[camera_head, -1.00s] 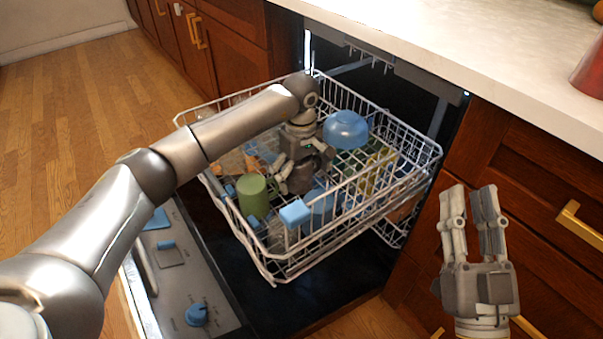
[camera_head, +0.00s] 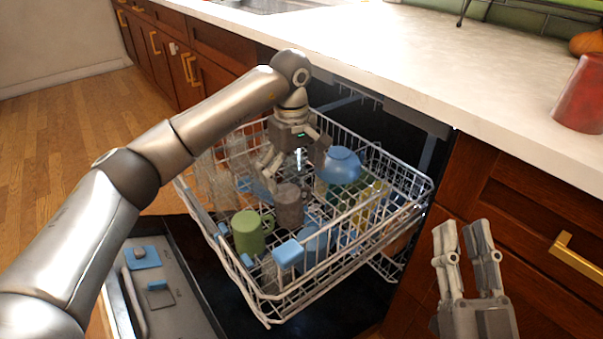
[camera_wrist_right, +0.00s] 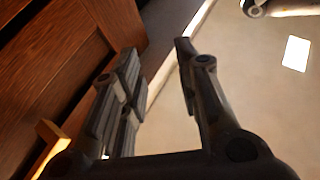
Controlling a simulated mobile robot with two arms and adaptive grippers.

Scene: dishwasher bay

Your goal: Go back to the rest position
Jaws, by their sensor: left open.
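My left gripper (camera_head: 293,168) is in the head view, above the upper dishwasher rack (camera_head: 262,298). Its fingers are spread and nothing is held between them. A grey-brown mug (camera_head: 289,210) stands in the rack just below it. A blue bowl (camera_head: 341,166) lies just right of its fingers; I cannot tell if they touch. My right gripper (camera_head: 462,232) is at the lower right, in front of the wooden cabinets, empty with its fingers apart. Its two fingers also show apart in the right wrist view (camera_wrist_right: 160,65).
A green mug (camera_head: 248,232), blue cups (camera_head: 318,245) and glasses share the pulled-out rack. The open dishwasher door (camera_head: 180,295) lies below at the left. The pale countertop (camera_head: 440,70) runs behind, with a red container (camera_head: 581,95) at the right. A gold handle (camera_head: 577,256) sticks out near my right gripper.

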